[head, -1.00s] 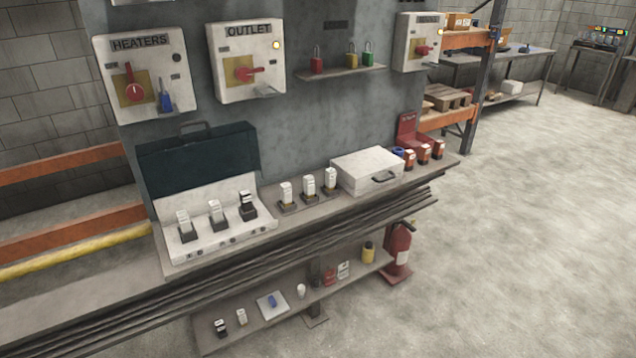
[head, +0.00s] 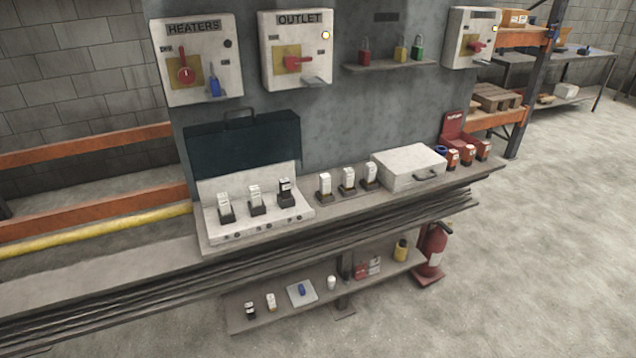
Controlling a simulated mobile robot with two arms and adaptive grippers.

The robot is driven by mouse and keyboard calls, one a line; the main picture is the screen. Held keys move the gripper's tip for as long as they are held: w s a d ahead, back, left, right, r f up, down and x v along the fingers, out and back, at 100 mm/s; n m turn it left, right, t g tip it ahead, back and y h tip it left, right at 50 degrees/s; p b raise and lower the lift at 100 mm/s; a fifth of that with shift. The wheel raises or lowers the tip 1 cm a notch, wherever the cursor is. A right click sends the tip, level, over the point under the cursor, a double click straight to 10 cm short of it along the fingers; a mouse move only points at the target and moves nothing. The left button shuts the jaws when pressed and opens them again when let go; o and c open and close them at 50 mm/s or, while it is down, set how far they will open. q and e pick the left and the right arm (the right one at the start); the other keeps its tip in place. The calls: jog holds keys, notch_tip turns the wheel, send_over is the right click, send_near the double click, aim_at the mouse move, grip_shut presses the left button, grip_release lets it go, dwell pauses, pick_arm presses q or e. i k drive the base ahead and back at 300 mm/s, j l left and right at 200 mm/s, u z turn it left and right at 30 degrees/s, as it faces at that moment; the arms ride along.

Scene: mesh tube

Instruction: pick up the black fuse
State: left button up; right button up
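An open case (head: 212,232) with a dark green lid stands on the shelf and holds three fuses upright in black sockets. The right one, a fuse with black parts (head: 285,188), has a dark top and a pale label. The other two, a white fuse at the left (head: 224,203) and a white fuse in the middle (head: 255,196), look mostly white. A small black-and-white piece (head: 250,311) stands on the lower shelf at its left end; I cannot tell if it is a fuse. Neither of my grippers is in view.
Three white fuses (head: 347,178) stand in holders right of the case, beside a closed white case (head: 408,165). The lower shelf (head: 325,306) holds a white tray (head: 301,293) and small items. A fire extinguisher (head: 432,248) stands at the right. The floor (head: 540,270) there is clear.

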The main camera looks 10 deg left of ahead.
aim_at(284, 184)
jog(key=u, duration=0.3)
jog(key=i+l+u, duration=0.2)
jog(key=u, duration=0.2)
jog(key=i+l+u, duration=0.25)
jog(key=u, duration=0.2)
jog(key=i+l+u, duration=0.1)
jog(key=l+u, duration=0.3)
jog(key=i+l+u, duration=0.1)
jog(key=l+u, duration=0.35)
